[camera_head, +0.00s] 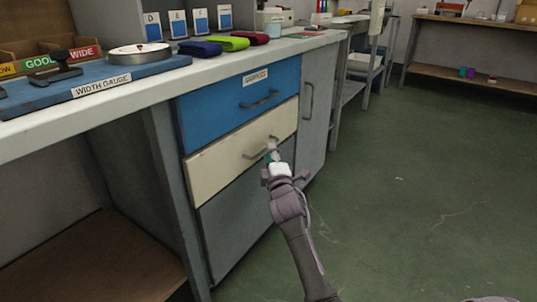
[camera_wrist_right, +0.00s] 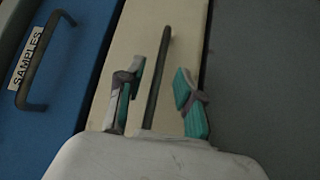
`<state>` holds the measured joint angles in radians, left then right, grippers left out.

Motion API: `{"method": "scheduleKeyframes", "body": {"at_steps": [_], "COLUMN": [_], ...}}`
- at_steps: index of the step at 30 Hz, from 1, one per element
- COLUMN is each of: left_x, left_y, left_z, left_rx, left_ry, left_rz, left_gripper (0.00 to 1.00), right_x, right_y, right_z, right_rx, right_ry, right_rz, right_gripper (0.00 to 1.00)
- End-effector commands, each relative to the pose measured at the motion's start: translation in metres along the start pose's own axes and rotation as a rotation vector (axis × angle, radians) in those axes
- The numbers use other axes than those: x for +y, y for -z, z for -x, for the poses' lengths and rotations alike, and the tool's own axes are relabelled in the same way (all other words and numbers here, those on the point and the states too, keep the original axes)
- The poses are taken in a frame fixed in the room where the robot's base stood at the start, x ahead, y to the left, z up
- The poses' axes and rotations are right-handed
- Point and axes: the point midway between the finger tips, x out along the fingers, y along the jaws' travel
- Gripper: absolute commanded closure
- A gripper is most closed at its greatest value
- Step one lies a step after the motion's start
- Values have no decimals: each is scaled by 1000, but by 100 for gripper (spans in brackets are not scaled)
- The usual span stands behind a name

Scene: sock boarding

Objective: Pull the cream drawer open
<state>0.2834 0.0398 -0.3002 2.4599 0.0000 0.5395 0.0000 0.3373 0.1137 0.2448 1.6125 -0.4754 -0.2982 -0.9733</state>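The cream drawer (camera_head: 218,167) is the middle front of the grey bench cabinet, below a blue drawer and above a grey front. It looks flush with its neighbours. Its dark bar handle (camera_head: 262,148) is partly behind my right gripper (camera_head: 271,153). In the right wrist view the cream front (camera_wrist_right: 142,38) fills the middle, and the handle (camera_wrist_right: 159,72) runs up between the two teal-tipped fingers (camera_wrist_right: 158,95). The fingers are apart, one on each side of the handle, with gaps to it. I cannot tell how deep they reach around it. My left gripper is not in view.
The blue drawer (camera_head: 235,100) has its own handle and a "SAMPLES" label (camera_wrist_right: 27,58). A grey cabinet door (camera_head: 316,110) stands to the right. The benchtop above holds a width gauge board (camera_head: 100,83) and folded socks (camera_head: 226,43). Green floor (camera_head: 420,190) is clear in front.

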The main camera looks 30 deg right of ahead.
Motion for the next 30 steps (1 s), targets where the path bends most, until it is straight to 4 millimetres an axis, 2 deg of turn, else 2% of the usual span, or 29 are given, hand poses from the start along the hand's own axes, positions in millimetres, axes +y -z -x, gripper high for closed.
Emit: {"method": "scheduleKeyframes", "body": {"at_steps": [3,7,18,20,25,30], "left_x": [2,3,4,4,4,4], "left_y": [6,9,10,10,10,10], "left_z": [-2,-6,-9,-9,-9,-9], "left_rx": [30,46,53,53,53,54], "left_ry": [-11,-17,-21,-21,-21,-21], "left_rz": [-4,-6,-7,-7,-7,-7], "left_gripper": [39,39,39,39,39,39], "right_x": [-2,-2,0,0,0,0], "right_y": [0,0,0,0,0,0], "right_z": [-19,-31,-37,-37,-37,-37], "right_rx": [0,0,0,0,0,0], "right_ry": [-2,0,1,1,1,1], "right_rz": [1,0,0,0,0,0], "right_gripper": [64,64,64,72,100,100]}}
